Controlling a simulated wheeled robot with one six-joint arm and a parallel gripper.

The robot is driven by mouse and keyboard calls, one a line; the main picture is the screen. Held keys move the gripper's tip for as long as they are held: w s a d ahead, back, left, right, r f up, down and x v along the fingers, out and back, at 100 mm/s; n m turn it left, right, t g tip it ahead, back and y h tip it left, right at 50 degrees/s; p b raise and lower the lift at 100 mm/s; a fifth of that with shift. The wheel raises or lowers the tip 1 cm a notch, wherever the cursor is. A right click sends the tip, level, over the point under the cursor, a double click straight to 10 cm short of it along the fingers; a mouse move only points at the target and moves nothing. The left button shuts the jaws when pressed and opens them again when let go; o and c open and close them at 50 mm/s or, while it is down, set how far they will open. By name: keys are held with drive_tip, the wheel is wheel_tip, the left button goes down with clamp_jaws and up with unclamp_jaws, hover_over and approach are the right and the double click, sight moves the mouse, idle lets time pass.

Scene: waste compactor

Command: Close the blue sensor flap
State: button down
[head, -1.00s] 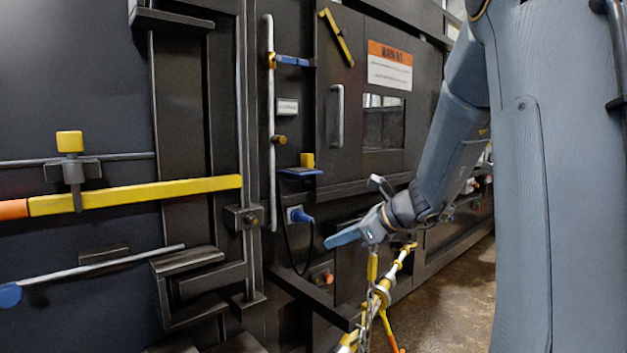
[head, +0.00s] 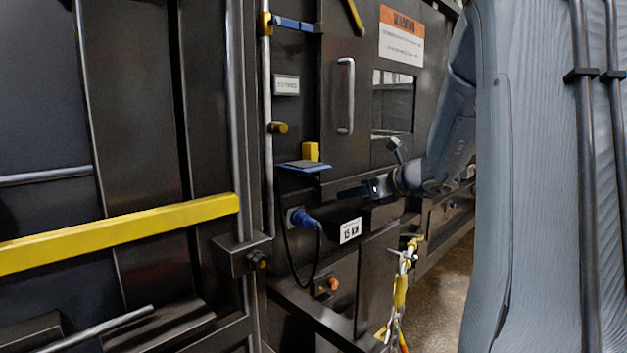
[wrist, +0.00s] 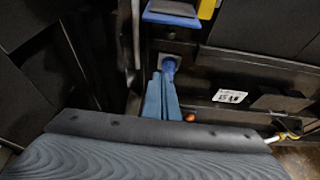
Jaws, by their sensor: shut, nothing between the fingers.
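The blue sensor flap (head: 303,167) sticks out roughly level from the dark machine front, just below a small yellow block (head: 311,151). In the wrist view the flap (wrist: 171,19) is at the top edge, partly cut off. My gripper (head: 345,193) is to the right of the flap and a little lower in the head view, apart from it. In the wrist view its blue fingers (wrist: 160,97) are together and empty, below the flap. They overlap the view just under the blue plug; whether they touch it I cannot tell.
A blue plug (head: 302,218) with a hanging black cable is below the flap. A vertical metal rod (head: 267,120) runs to its left. A door handle (head: 346,97) is above right. A long yellow bar (head: 120,232) crosses the left. A yellow chained piece (head: 401,285) hangs lower right.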

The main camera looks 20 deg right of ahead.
sight(304, 171)
drive_tip(key=w+a+p, duration=0.3)
drive_tip(key=w+p, duration=0.1)
drive_tip(key=w, duration=0.5)
drive_tip(key=shift+w+a+r, duration=0.2)
drive_tip(key=shift+w, duration=0.1)
drive_tip(key=shift+r, duration=0.1)
